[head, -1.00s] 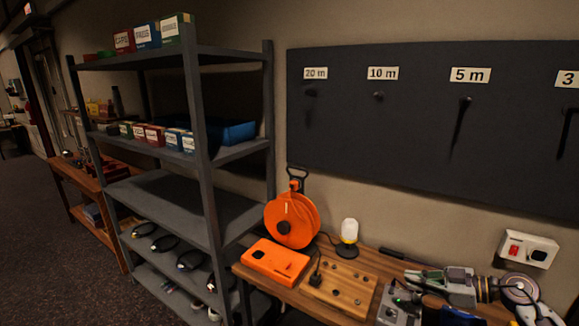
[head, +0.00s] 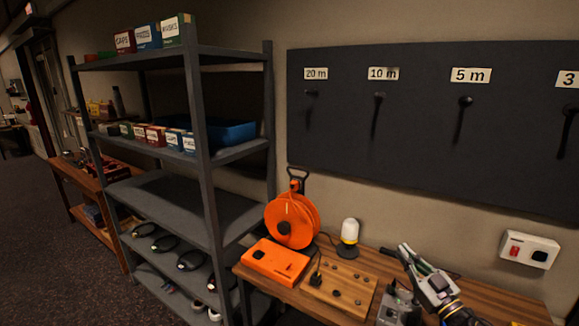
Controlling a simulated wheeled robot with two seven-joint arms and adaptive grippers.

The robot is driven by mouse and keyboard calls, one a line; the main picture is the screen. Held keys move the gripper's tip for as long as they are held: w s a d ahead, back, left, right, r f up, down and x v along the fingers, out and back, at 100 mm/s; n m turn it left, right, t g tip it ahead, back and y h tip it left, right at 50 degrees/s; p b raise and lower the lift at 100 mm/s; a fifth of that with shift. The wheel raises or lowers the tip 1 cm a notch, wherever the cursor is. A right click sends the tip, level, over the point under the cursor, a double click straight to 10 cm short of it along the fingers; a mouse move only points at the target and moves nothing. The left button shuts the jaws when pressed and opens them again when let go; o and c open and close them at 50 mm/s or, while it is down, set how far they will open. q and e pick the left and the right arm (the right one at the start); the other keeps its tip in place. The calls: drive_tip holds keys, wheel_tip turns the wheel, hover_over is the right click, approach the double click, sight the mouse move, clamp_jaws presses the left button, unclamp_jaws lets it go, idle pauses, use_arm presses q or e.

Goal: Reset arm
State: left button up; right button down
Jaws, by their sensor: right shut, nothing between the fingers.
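My right gripper (head: 404,250) shows at the lower right, over the right part of the wooden desk (head: 505,300). Its fingers point up and to the left, away from the picture's bottom edge. It is shut and empty. Below it, a grey block (head: 391,308) on the desk is partly cut off by the picture edge. My left gripper is out of view.
An orange cable reel (head: 292,220), an orange case (head: 275,261), a wooden board with holes (head: 340,290) and a lamp (head: 349,233) stand left of my gripper. A grey shelf (head: 165,200) is farther left. A wall socket (head: 528,250) is at right.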

drive_tip(key=s+d+f+m+g+h, duration=0.1)
drive_tip(key=s+f+m+g+h, duration=0.35)
drive_tip(key=f, duration=0.35)
drive_tip(key=s+f+m+g+h, duration=0.3)
drive_tip(key=s+f+m+h, duration=0.15)
drive_tip(key=f+h, duration=0.2)
drive_tip(key=s+a+f+n+g+y, duration=0.2)
drive_tip(key=s+a+f+g, duration=0.25)
drive_tip(key=s, duration=0.45)
drive_tip(key=s+a+f+n+g+y, duration=0.2)
drive_tip(key=s+a+f+g, duration=0.3)
drive_tip(key=s, duration=0.4)
drive_tip(key=s+a+f, duration=0.1)
drive_tip(key=s+f, duration=0.2)
drive_tip(key=f, duration=3)
drive_tip(key=s+d+f, duration=0.2)
drive_tip(key=s+f, duration=0.7)
drive_tip(key=s, duration=0.2)
drive_tip(key=s+d+f+g, duration=0.1)
drive_tip(key=s+d+f, duration=0.1)
drive_tip(key=s+f, duration=0.8)
drive_tip(key=shift+s+n+g, duration=0.3)
drive_tip(key=shift+s, duration=0.25)
drive_tip(key=shift+s+f, duration=0.1)
